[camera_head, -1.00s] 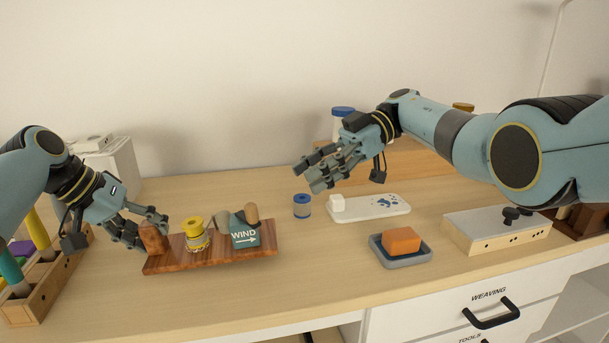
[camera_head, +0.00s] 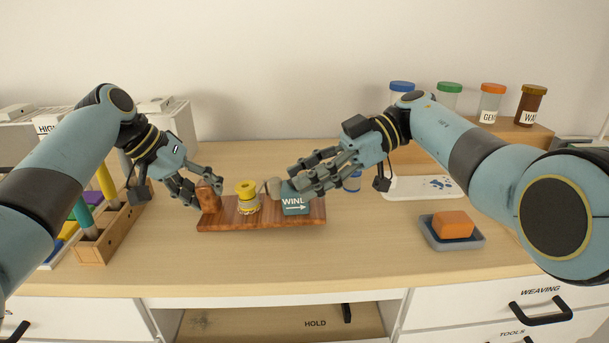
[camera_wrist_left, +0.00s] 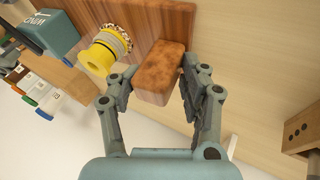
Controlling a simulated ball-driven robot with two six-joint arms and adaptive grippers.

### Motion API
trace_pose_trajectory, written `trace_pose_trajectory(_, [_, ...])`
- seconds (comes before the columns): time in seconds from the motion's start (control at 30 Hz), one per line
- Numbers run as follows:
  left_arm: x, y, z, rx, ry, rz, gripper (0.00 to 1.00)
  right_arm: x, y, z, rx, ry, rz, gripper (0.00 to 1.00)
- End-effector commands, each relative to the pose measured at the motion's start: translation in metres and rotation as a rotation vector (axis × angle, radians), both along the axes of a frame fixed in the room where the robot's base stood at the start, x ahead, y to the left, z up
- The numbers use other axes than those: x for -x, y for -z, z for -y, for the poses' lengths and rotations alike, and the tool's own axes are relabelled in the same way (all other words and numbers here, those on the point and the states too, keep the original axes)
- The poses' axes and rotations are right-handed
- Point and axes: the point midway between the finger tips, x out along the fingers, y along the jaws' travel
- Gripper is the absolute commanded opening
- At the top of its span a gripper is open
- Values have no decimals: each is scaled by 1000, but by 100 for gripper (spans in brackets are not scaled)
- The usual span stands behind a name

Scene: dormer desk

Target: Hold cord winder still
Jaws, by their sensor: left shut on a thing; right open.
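The cord winder has a reddish wooden base (camera_head: 235,221) lying on the desk, with a brown wooden block (camera_head: 208,198) at its left end. A yellow spool (camera_head: 247,197) stands mid-base, and a teal block marked WIND (camera_head: 294,200) is at its right end. My left gripper (camera_head: 202,192) is shut on the brown block; the left wrist view shows its fingers on both sides of the block (camera_wrist_left: 160,75). My right gripper (camera_head: 306,180) is open at the teal block, partly covering its top and the crank knob; I cannot tell whether it touches.
A white tray (camera_head: 410,190) and an orange block (camera_head: 453,224) in a grey dish are at right. A wooden peg rack (camera_head: 110,235) is at left. The desk front is clear.

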Motion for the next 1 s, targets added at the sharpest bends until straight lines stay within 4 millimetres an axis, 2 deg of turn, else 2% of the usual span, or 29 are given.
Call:
trace_pose_trajectory(0.03, [3,5,-1,-2,-1,-10,0,1,2,-3,0,-1,0,43])
trace_pose_trajectory(0.33, [3,5,-1,-1,0,-10,0,2,3,-5,0,0,0,43])
trace_pose_trajectory(0.67, [3,5,0,-1,0,-10,0,1,3,-5,0,0,0,0])
trace_pose_trajectory(1.0, [3,6,-1,-2,-1,-11,0,-2,4,-4,3,-16,-3,0])
